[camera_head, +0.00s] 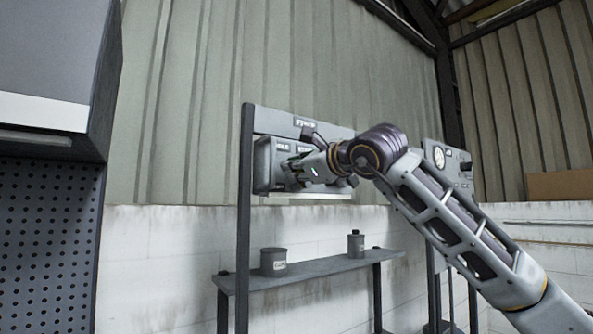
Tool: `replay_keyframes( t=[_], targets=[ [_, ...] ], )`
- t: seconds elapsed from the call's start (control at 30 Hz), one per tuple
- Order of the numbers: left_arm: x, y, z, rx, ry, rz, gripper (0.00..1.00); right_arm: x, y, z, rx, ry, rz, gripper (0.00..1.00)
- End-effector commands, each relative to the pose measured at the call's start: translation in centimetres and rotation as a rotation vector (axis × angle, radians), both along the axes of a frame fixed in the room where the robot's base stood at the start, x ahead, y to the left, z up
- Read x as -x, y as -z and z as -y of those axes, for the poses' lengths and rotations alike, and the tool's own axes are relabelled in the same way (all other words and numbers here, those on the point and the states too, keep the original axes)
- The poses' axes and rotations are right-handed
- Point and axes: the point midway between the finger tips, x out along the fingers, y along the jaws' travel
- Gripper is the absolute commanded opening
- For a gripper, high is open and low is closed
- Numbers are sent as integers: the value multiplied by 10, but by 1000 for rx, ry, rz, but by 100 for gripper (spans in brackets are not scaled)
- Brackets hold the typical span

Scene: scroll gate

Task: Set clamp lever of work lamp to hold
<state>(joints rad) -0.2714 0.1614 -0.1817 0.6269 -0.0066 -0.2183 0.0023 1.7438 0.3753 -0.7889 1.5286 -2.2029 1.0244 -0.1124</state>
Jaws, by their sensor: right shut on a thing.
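The work lamp (262,165) is a grey box with a pale lower edge, mounted on a grey board in a dark frame at mid-picture. Small label plates sit on its front; the left one (283,145) seems to read HOLD, and the right one is partly covered. My right gripper (291,173) reaches in from the right and is shut at the lamp's front, below the labels. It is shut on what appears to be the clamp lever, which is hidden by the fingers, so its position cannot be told. My left gripper is out of view.
A shelf (325,268) below holds a grey can (273,262) and a smaller dark-topped container (356,243). A panel with a round dial (439,157) stands behind my right arm. A dark cabinet (55,60) and perforated panel (45,235) fill the left side.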

Motion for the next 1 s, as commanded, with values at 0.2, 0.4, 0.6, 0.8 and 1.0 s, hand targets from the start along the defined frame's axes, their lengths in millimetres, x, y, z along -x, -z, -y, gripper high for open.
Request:
replay_keyframes(
  t=[0.2,0.4,0.6,0.8,1.0],
  targets=[
    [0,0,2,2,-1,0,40,0,1,-1,2,0,0,22],
    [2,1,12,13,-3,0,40,0,1,-1,2,0,-1,36],
    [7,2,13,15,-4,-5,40,0,0,0,1,0,-1,36],
    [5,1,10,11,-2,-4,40,3,0,2,0,0,0,36],
    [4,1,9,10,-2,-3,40,14,0,11,0,1,-1,36]
  ],
)
